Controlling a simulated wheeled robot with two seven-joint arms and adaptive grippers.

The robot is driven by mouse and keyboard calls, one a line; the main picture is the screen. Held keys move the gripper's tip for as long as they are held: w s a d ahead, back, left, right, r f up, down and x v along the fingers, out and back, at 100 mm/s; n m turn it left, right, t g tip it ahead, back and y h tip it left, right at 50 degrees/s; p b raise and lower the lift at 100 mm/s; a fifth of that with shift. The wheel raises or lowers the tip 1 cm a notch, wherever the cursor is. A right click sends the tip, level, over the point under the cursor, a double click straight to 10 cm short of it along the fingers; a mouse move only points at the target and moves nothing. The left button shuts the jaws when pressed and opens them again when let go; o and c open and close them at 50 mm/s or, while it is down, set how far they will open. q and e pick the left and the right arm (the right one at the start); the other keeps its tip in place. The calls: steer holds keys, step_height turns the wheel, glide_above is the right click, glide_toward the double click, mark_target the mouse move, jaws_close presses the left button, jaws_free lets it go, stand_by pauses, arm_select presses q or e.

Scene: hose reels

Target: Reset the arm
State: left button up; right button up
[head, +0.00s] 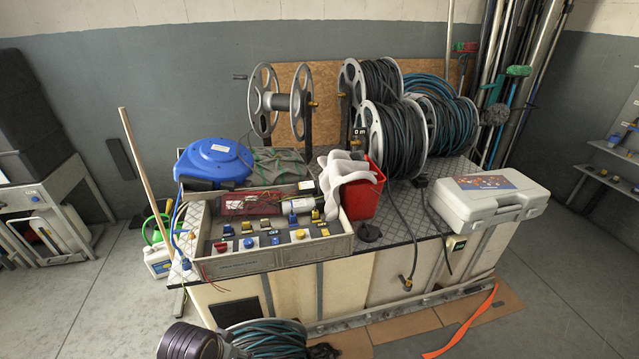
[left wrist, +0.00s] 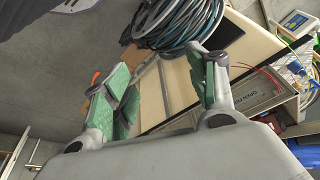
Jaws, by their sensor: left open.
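My left gripper (left wrist: 163,70) shows in the left wrist view. Its two green-padded fingers are spread wide and nothing is held between them. Beyond the fingers I see the pale side of the workbench and a coiled hose (left wrist: 185,18). In the head view a dark part of my left arm shows at the bottom edge, beside the same hose coil (head: 268,338); the left fingers are hidden there. My right gripper is in neither view.
The workbench (head: 400,228) carries an open grey tray (head: 270,261), a blue case (head: 214,160), a red bin (head: 362,197), a white case (head: 487,199) and several hose reels (head: 392,140). An orange strip (head: 462,328) lies on the floor. Floor at right is clear.

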arm_select(q)
steer(key=s+a+f+n+g, duration=0.1)
steer(key=s+f, duration=0.1)
steer(key=f, duration=1.3)
steer(key=s+f, duration=0.3)
steer(key=f, duration=1.2)
steer(key=s+a+f, duration=0.2)
steer(key=s+f, duration=0.8)
steer(key=s, duration=0.1)
steer(key=s+a+f+g, duration=0.1)
steer(key=s+a+f, duration=0.1)
steer(key=s+f, duration=0.9)
steer(key=shift+s+y, duration=0.15)
steer(key=shift+y, duration=0.15)
steer(key=shift+a, duration=0.1)
